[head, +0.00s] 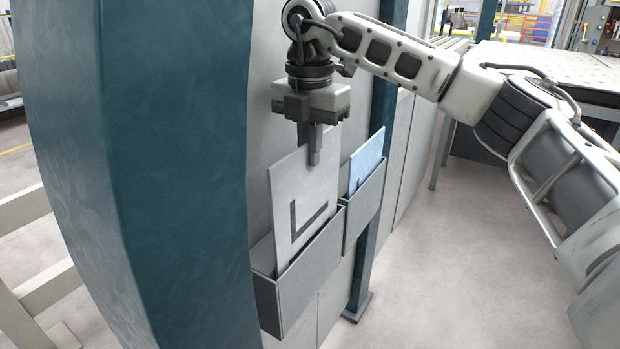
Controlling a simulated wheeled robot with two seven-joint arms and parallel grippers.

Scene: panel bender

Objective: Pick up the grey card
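The grey card (292,205) is a flat light panel with a dark L-shaped mark. It stands slightly tilted in the front grey holder (315,266), and its lower end is hidden inside. My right gripper (311,150) points down at the card's top edge. One finger lies over the card's front face and the other goes behind it. No gap shows between the fingers, so the gripper looks shut on the card. My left gripper is not in view.
A blue card (367,160) stands in a second grey holder (364,207) just behind and to the right. A large teal machine column (140,180) fills the left side close by. Open floor (450,270) lies to the right.

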